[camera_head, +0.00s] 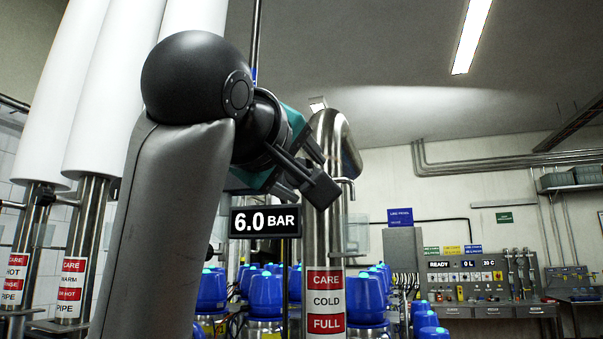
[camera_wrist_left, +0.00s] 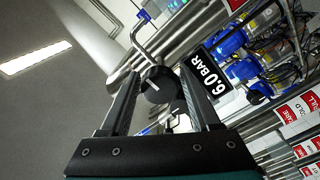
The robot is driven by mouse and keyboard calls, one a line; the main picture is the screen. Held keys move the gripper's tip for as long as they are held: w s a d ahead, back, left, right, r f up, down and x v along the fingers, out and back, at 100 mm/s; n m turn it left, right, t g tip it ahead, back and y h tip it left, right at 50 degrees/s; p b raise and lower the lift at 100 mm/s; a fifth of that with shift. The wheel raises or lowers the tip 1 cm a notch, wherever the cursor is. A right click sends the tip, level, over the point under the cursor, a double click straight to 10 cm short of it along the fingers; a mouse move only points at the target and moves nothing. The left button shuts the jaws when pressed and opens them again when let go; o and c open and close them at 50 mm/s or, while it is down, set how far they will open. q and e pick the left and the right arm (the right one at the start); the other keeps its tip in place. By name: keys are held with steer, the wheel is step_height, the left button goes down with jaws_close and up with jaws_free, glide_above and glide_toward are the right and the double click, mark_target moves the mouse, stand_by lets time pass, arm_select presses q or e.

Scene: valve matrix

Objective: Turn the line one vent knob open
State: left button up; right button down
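A dark round knob (camera_wrist_left: 158,86) with a pale pointer line shows in the left wrist view, in front of a steel pipe. My left gripper (camera_wrist_left: 160,76) is open, with one finger on each side of the knob near the fingertips. I cannot tell whether the fingers touch it. In the head view my left gripper (camera_head: 318,168) is raised beside the top of a steel column (camera_head: 322,240) labelled CARE COLD FULL. The knob is hidden there, probably by the gripper. A display (camera_head: 265,222) just below reads 6.0 BAR; it also shows in the wrist view (camera_wrist_left: 207,82). My right gripper is not in view.
Several blue-topped units (camera_head: 265,292) stand low behind the column. White-wrapped pipes (camera_head: 115,90) with hot-pipe labels rise at the left. A control panel (camera_head: 470,278) reading READY stands at the right rear. Bent steel tubing (camera_wrist_left: 150,32) is close beyond the left fingertips.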

arm_select(q)
steer(key=shift+o, duration=0.9)
steer(key=shift+s, duration=0.1)
steer(key=shift+s+a, duration=0.15)
steer(key=shift+s, duration=0.25)
steer(key=b+v, duration=0.7)
steer(key=v, duration=0.7)
steer(key=shift+b, duration=0.35)
steer(key=shift+s, duration=0.1)
